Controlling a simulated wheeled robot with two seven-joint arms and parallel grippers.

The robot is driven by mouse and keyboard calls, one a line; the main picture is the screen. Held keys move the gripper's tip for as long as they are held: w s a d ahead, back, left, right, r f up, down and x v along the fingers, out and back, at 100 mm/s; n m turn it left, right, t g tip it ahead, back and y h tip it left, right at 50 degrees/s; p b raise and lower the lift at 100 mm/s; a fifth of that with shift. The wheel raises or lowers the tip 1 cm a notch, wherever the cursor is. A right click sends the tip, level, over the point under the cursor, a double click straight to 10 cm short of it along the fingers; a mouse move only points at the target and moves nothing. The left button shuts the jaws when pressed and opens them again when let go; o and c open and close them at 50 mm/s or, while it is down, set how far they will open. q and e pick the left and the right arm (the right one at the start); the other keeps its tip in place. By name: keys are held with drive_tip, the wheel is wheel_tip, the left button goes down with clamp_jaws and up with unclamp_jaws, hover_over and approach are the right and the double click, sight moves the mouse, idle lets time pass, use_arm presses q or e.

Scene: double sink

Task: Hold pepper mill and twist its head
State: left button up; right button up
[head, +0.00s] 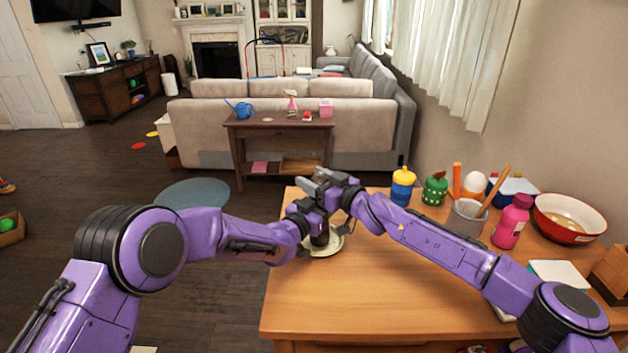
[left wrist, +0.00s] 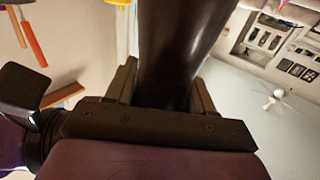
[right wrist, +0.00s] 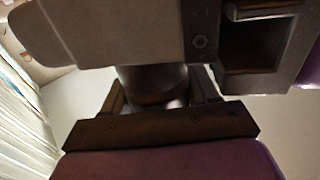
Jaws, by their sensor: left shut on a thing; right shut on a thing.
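The dark brown pepper mill (head: 320,236) stands over a pale plate (head: 328,246) near the table's left side, mostly hidden by my grippers in the head view. In the left wrist view, my left gripper (left wrist: 165,85) is shut on the mill's glossy dark body (left wrist: 180,40). In the right wrist view, my right gripper (right wrist: 155,100) is shut on a brown rounded part of the mill (right wrist: 150,82). In the head view, the right gripper (head: 325,185) is above the left gripper (head: 308,212), and the two are close together. The mill's top is hidden.
The wooden table (head: 400,290) is clear in front. At its right stand a blue-yellow jar (head: 402,188), green jar (head: 435,190), utensil cup (head: 467,220), pink bottle (head: 511,222) and red bowl (head: 570,218). A console table (head: 278,128) and sofa (head: 290,105) stand behind.

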drive_tip(key=shift+m+t+h, duration=0.4)
drive_tip(key=shift+t+h, duration=0.1)
drive_tip(key=o, duration=1)
drive_tip(key=shift+d, duration=0.1)
drive_tip(key=v, duration=1.2)
drive_tip(key=shift+w, duration=0.1)
